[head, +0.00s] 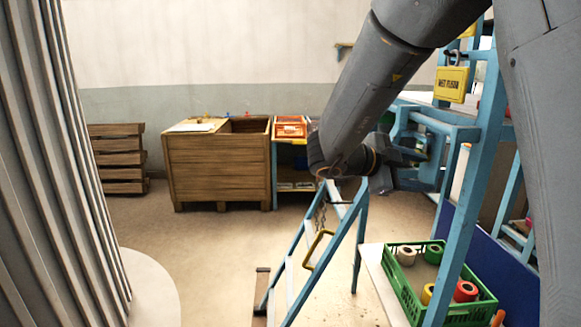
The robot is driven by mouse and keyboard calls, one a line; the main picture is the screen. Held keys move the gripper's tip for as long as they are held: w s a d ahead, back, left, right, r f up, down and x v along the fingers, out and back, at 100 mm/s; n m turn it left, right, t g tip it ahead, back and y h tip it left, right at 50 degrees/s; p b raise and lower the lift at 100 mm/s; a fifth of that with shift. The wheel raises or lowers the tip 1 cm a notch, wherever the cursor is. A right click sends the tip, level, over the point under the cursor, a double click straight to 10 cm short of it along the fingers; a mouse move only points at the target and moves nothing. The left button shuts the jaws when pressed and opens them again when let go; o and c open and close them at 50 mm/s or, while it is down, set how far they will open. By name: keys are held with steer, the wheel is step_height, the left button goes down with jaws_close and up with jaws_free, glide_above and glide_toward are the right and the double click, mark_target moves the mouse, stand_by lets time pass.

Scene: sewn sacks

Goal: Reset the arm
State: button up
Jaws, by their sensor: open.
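My gripper (424,157) shows small and dark right of the centre, at the end of my bent grey arm. Its jaws are open, and I see nothing held between them. It is near the blue metal frame in the picture; I cannot tell whether they touch. The wrist and the frame partly hide the jaws.
A blue stepladder (292,275) stands below my arm. A green crate (404,298) with several thread spools is at the lower right. A yellow sign (452,84) hangs on the blue frame.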

steer(key=w+a+f+n+t+y, duration=0.2)
steer(key=w+n+t+y, duration=0.2)
steer(key=w+n+t, duration=0.15)
steer(key=a+f+n+y, duration=0.7)
steer(key=a+n, duration=0.1)
steer(key=n, duration=0.1)
steer(key=s+f+n+g+y, duration=0.1)
steer(key=s+f+n+g, duration=0.3)
steer(key=s, duration=0.9)
steer(key=s+f+n+g+y, duration=0.2)
steer(key=s+f+n+g, duration=0.2)
steer(key=s+f, duration=0.4)
steer(key=s+n, duration=0.1)
steer(key=s, duration=0.4)
steer(key=shift+a+g, duration=0.25)
steer(key=shift+g, duration=0.1)
steer(key=shift+f, duration=0.1)
